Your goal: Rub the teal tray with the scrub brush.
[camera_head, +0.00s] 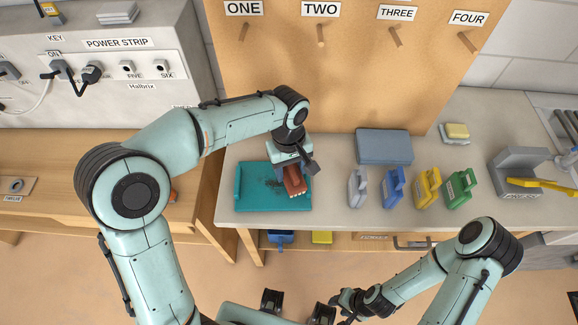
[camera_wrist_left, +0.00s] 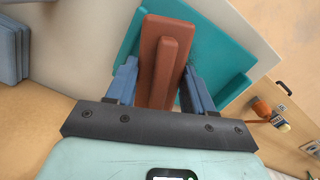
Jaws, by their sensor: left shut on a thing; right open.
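The teal tray (camera_head: 250,203) lies on the grey worktop near its front left corner, with a dark smudge on its surface. It also shows in the left wrist view (camera_wrist_left: 228,60). My left gripper (camera_head: 297,172) is shut on the reddish-brown scrub brush (camera_head: 294,184), over the right part of the tray. In the left wrist view the brush (camera_wrist_left: 165,52) sits between the two blue-grey fingers. Pale bristles show at its lower edge; I cannot tell whether they touch the tray. My right gripper (camera_head: 342,300) is open, low in front of the worktop, apart from the tray.
Right of the tray stand grey, blue, yellow and green bottle-like containers (camera_head: 427,187), with a blue-grey slab (camera_head: 384,147) behind. A sponge (camera_head: 456,131) and a grey holder (camera_head: 518,168) are farther right. A pegboard (camera_head: 345,75) rises behind. A power-strip box (camera_head: 115,60) stands left.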

